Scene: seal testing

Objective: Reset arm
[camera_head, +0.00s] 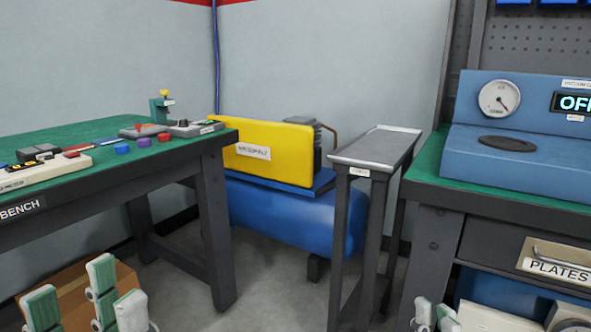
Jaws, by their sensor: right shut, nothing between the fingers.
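My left gripper (82,296) is at the bottom left, in front of the left bench. My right gripper (435,314) is at the bottom edge, in front of the right bench. Only its fingertips show; they are close together, shut and empty. The rest of both grippers is cut off by the frame's lower edge.
A yellow-and-blue compressor (290,215) and a narrow grey stand (375,150) are in the middle. A blue gauge unit (530,150) sits on the right bench (480,200).

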